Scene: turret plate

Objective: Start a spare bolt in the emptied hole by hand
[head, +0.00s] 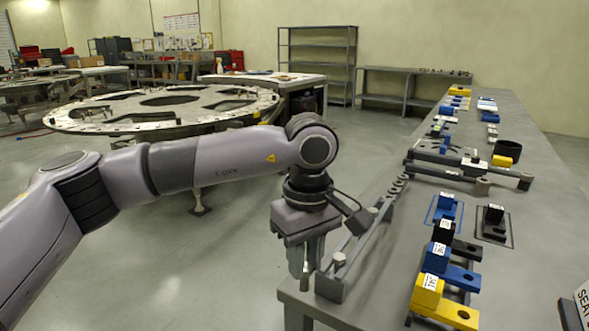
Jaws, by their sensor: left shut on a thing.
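My left gripper (307,268) points down at the near left corner of the workbench, beside the bolt rack (330,288). It is shut on what looks like a spare bolt, mostly hidden between the fingers. My right gripper is out of view.
The workbench (380,290) runs away along the right. On it stand yellow, blue and black clamp blocks (427,290), a long grey tool (450,172) and a black cup (508,152). Shelves (318,60) stand at the back wall. The floor between plate and bench is clear.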

